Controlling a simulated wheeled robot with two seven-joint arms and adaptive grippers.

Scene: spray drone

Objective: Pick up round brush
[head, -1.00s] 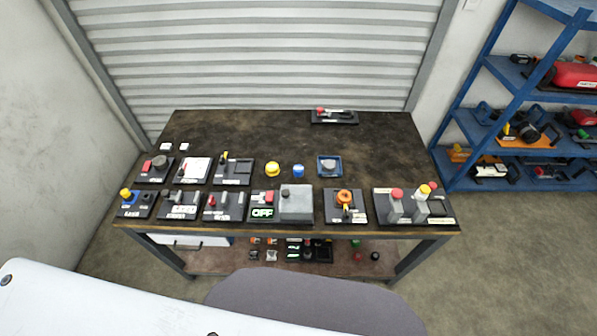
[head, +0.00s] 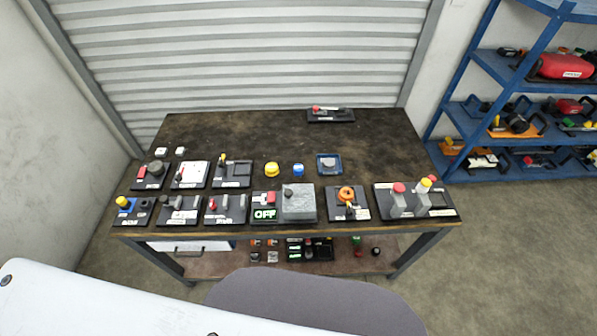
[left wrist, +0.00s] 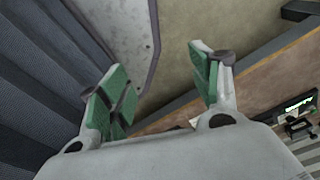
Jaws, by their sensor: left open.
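I cannot make out for sure which thing is the round brush. On the workbench (head: 390,150), a small grey round-topped thing sits in a blue square tray (head: 330,171), and a yellow round piece (head: 271,170) and a small blue piece (head: 298,170) stand to its left. My left gripper (left wrist: 160,80) shows in the left wrist view with its green-padded fingers spread and nothing between them. It is not in the head view, and it is away from the things on the bench top. My right gripper is in neither view.
Two rows of black panels with switches and knobs fill the bench front, with a grey box (head: 298,203) among them. One panel (head: 331,115) lies at the back. The rear bench top is mostly clear. A blue shelf rack (head: 480,60) with tools stands right; a shutter (head: 240,60) is behind.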

